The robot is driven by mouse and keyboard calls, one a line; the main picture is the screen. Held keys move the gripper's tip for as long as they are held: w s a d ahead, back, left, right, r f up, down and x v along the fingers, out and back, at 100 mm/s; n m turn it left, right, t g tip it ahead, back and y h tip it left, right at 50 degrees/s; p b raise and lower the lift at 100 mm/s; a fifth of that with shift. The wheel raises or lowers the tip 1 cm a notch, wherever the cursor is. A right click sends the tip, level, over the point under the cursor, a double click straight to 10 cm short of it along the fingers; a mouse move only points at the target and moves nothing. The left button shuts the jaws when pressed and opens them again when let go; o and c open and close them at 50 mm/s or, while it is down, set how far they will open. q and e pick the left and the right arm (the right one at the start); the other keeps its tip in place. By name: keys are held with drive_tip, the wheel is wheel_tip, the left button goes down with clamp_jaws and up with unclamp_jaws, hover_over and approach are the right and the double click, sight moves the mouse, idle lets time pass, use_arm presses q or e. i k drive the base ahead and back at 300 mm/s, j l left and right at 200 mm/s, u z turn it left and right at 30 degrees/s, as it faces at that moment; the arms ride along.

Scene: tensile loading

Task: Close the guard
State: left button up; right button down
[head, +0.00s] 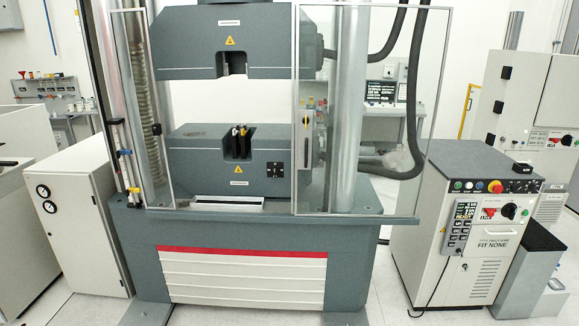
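The guard is a clear, thin-framed screen at the front of the testing machine. A wide gap lies between the two panels, so the guard stands open. Through the gap show the upper grip head (225,42) and the lower grip head (215,165), with a dark slot and small jaws in its middle. Neither of my grippers is in view.
A control console (485,230) with a red knob stands to the right, close to the right panel's lower corner. A white cabinet with gauges (80,215) stands at the left. Black hoses (412,90) hang behind the right panel. The floor in front is partly visible.

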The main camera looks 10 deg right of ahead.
sight(303, 136)
drive_tip(key=i+l, duration=0.15)
drive_tip(key=i, duration=0.3)
drive_tip(key=i+l, duration=0.2)
drive_tip(key=i, duration=0.25)
drive_tip(key=i+l, duration=0.15)
drive_tip(key=i, duration=0.3)
drive_tip(key=i+l, duration=0.15)
drive_tip(key=l, duration=0.2)
drive_tip(key=i+l, duration=0.1)
drive_tip(key=l, duration=0.3)
drive_tip(key=i+l+u, duration=0.1)
drive_tip(key=l, duration=0.25)
